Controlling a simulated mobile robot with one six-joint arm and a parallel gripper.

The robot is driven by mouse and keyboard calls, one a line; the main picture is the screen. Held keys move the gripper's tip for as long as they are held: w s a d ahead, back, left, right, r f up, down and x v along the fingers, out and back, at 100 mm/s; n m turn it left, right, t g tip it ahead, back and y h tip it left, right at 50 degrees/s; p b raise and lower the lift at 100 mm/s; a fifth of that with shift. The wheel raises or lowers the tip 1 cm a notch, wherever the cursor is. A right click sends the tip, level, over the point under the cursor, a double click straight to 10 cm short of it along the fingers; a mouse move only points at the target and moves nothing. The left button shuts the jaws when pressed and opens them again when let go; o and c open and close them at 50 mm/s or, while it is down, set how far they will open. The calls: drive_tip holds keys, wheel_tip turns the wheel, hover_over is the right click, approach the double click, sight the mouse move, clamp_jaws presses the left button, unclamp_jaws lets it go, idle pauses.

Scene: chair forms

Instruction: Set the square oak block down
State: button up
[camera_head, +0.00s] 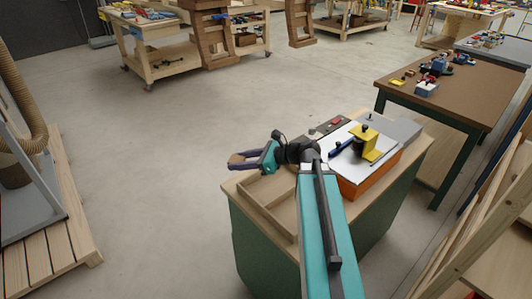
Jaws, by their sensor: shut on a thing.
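My gripper (243,161) reaches left from the end of my teal arm. Its dark purple fingers are shut on a small brown wooden piece, the square oak block (238,157). The block shows only partly between the fingers, so its full shape is hidden. Gripper and block appear over the far left corner of the green-sided bench, above or just beyond its edge. The height of the block over the bench top is hard to tell.
A shallow wooden tray (262,217) sits on the bench (268,262) below my arm. An orange machine with a white top (375,170) and yellow bracket (373,146) stands to the right. A slatted pallet (62,235) lies far left. Open floor (155,180) lies left of the bench.

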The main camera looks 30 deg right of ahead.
drive_tip(key=a+f+n+g+y, duration=0.1)
drive_tip(key=a, duration=0.8)
drive_tip(key=shift+s+a+n, duration=0.2)
drive_tip(key=shift+a+n, duration=0.1)
drive_tip(key=shift+f, duration=0.1)
